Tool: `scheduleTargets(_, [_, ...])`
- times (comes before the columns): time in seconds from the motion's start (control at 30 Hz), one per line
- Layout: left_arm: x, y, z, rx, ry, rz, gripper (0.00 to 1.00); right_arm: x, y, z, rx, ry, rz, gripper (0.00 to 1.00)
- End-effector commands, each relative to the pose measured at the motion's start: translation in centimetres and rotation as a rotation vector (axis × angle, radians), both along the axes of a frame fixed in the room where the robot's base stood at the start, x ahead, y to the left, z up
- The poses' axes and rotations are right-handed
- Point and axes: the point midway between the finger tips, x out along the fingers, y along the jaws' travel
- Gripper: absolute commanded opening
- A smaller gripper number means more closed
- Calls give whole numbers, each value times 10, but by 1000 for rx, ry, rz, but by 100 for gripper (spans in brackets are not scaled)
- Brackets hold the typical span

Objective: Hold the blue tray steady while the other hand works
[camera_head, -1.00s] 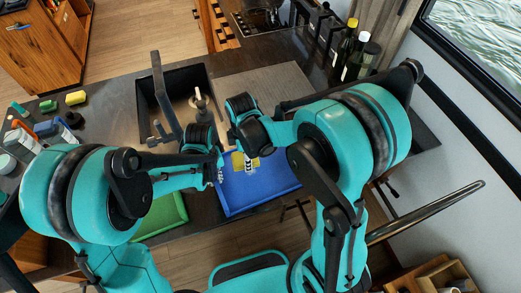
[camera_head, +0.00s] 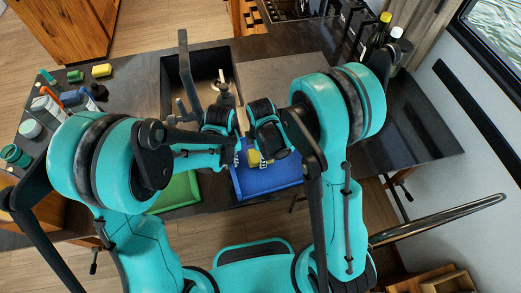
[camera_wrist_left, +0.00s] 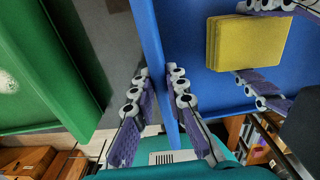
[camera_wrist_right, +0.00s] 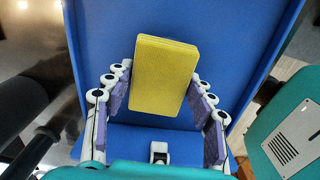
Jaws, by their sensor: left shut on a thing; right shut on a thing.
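The blue tray (camera_head: 270,181) lies at the counter's front edge. My left gripper (camera_head: 237,159) is shut on the tray's left wall; in the left wrist view its fingers (camera_wrist_left: 160,78) sit on both sides of the blue wall (camera_wrist_left: 152,35). A yellow sponge (camera_wrist_right: 163,75) is over the tray floor. My right gripper (camera_head: 262,162) is shut on this sponge, with a finger along each long side in the right wrist view. The sponge also shows in the left wrist view (camera_wrist_left: 245,42), beside the right fingers. I cannot tell whether it touches the tray floor.
A green tray (camera_head: 180,192) lies just left of the blue one. Behind are a sink (camera_head: 205,65) and a dark tap (camera_head: 185,75). Sponges (camera_head: 102,70) and containers (camera_head: 30,128) crowd the left counter. Bottles (camera_head: 378,38) stand at the back right. The right counter is clear.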

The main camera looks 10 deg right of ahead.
Motion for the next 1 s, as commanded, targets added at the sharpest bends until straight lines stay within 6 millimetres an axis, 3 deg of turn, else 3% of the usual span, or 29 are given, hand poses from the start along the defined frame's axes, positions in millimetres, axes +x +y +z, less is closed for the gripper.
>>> scheduleTargets(0.07, [0,0,0,0,0,0,0,1,0,-15,0,0,-1,9])
scheduleTargets(0.17, [0,0,0,0,0,0,0,1,-12,-1,0,0,-3,9])
scheduleTargets(0.4, [0,0,0,0,0,0,0,4,-33,-13,0,0,-3,9])
scheduleTargets(0.5, [0,0,0,0,0,0,0,4,-42,-3,0,0,-3,9])
scheduleTargets(0.87, [0,0,0,0,0,0,0,1,-6,-12,0,0,3,9])
scheduleTargets(1.0, [0,0,0,0,-1,0,0,-1,0,2,0,0,0,9])
